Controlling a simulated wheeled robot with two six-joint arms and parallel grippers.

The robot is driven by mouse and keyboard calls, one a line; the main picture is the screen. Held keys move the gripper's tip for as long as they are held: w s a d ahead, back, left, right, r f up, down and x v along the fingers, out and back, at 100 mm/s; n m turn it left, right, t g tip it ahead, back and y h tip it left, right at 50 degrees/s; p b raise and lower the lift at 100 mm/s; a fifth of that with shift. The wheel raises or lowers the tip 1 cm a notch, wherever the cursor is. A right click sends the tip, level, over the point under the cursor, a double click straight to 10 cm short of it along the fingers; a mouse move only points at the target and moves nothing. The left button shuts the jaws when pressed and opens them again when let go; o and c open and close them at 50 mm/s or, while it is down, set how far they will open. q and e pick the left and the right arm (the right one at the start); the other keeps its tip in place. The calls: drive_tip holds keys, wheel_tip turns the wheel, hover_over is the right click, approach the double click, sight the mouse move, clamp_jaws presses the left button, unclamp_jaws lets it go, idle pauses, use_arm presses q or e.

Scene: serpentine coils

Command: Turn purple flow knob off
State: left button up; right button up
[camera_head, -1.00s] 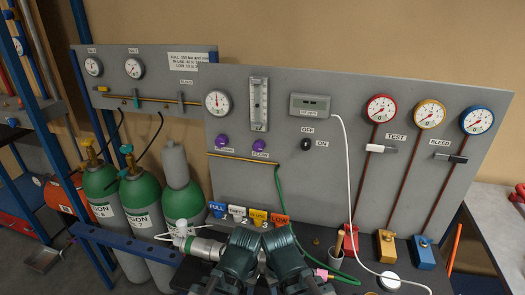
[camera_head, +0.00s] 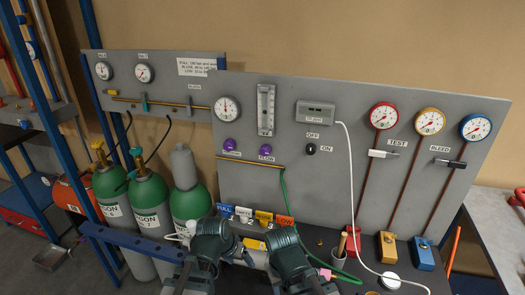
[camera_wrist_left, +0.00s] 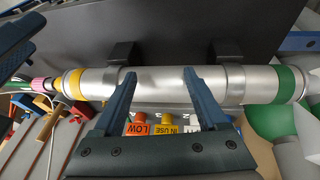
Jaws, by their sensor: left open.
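Two purple knobs show in the head view on the grey panel (camera_head: 330,180). The right purple knob (camera_head: 265,150) has a FLOW label under it. The left purple knob (camera_head: 229,144) has a label too small to read. Which way either is turned cannot be told. My left gripper (camera_wrist_left: 159,75) is open in the wrist view, with its fingers in front of a silver tube (camera_wrist_left: 150,84). Contact with the tube cannot be told. In the head view both my arms are low, below the knobs and apart from them. My right gripper's fingers cannot be made out.
A gauge (camera_head: 227,109) and a flow tube (camera_head: 266,110) sit above the knobs. A green hose (camera_head: 283,195) hangs right of the FLOW knob. Coloured tags, such as the orange LOW tag (camera_head: 285,221), stand below. Green gas cylinders (camera_head: 151,198) stand at left.

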use_arm(q)
drive_tip(key=w+a+r, duration=0.1)
drive_tip(key=w+r, duration=0.1)
drive_tip(key=n+t+h, duration=0.1)
drive_tip(key=n+t, duration=0.1)
drive_tip(key=t, duration=1.2)
approach(264, 152)
drive_tip(key=x, duration=0.9)
drive_tip(key=shift+w+d+f, duration=0.1)
drive_tip(key=shift+w, duration=0.1)
clamp_jaws()
